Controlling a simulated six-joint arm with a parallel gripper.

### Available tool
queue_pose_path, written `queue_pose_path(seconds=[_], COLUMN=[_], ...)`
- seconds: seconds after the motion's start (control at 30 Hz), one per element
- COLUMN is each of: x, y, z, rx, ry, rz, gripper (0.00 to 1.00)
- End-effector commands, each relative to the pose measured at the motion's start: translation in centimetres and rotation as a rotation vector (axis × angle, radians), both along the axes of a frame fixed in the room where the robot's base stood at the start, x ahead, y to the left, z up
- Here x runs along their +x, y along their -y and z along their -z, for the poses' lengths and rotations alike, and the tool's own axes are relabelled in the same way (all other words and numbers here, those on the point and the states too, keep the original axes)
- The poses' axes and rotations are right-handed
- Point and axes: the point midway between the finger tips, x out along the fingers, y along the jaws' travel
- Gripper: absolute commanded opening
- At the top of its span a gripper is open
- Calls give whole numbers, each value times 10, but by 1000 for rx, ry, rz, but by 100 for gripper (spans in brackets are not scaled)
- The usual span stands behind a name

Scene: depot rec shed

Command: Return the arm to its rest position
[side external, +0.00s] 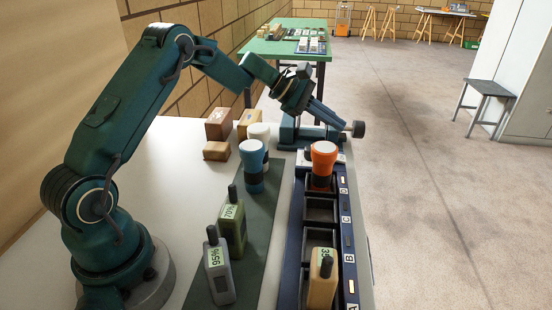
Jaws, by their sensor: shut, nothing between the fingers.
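My arm reaches from the left over the white table to its far end. My gripper (338,120) is shut and empty, close to a blue clamp-like device (292,133) with a dark knob (358,129). I cannot tell whether they touch. A dark blue rack (292,235) with lettered compartments lies in front of it. An orange-and-white torch-like item (322,160) stands upright in a far compartment. A tan handheld unit (322,283) stands in the nearest compartment, by the letter A. Compartments between them look empty.
A dark green mat (255,245) holds a grey unit (217,270), a green unit (232,225) and a blue torch-like item (252,165). A white one (259,133) and brown boxes (219,124) stand behind.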

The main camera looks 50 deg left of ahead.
Motion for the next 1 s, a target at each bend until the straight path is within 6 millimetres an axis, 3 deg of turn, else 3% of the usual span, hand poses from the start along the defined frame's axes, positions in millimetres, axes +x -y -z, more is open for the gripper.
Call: queue_pose_path(seconds=[0.27,0.47,0.6,0.7,0.87,1.0], x=[1,-5,-38,-69,-126,-178], y=[4,34,69,91,116,127], z=[-4,-68,-111,-130,-144,-142], rx=[4,69,191,299,493,682], ry=[9,126,200,243,308,356], rz=[9,80,203,303,467,611], gripper=[0,0,0,0,0,0])
